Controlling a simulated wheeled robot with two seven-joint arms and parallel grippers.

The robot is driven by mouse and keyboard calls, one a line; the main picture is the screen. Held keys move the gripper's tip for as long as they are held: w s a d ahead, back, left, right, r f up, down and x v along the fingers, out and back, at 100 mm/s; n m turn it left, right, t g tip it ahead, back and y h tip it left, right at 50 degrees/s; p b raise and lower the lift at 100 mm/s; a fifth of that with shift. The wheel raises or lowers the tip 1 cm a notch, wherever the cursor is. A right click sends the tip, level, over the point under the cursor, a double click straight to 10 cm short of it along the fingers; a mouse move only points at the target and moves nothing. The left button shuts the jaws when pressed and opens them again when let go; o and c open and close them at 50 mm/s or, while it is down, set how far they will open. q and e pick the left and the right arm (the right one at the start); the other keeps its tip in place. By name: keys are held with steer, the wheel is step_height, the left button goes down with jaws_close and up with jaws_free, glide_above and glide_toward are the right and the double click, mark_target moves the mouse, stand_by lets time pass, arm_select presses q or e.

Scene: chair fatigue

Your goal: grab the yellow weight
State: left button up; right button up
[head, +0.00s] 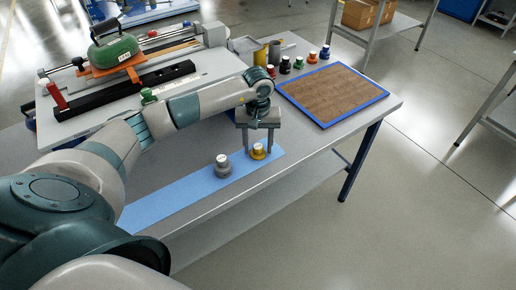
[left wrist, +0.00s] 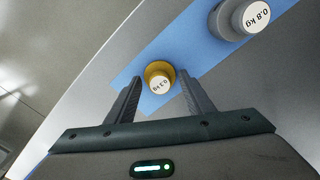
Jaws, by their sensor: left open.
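The yellow weight (head: 258,151) stands upright on the right end of a light blue strip (head: 165,203) along the table's front edge. In the left wrist view the yellow weight (left wrist: 159,76) shows a white top with a small label. My left gripper (head: 260,150) is open and empty, pointing down at the yellow weight. In the left wrist view its fingers (left wrist: 156,88) lie either side of the weight's near edge, with gaps on both sides. I cannot tell whether the fingertips reach down to its height. My right gripper is not in view.
A grey weight (head: 222,166) stands on the strip left of the yellow one; its label reads 0.8 kg in the left wrist view (left wrist: 240,16). A blue-edged wooden board (head: 332,92) lies at right. A test rig (head: 120,85) fills the table's left.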

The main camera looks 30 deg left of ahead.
mark_target(258, 146)
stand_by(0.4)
arm_select(q)
jaws_close()
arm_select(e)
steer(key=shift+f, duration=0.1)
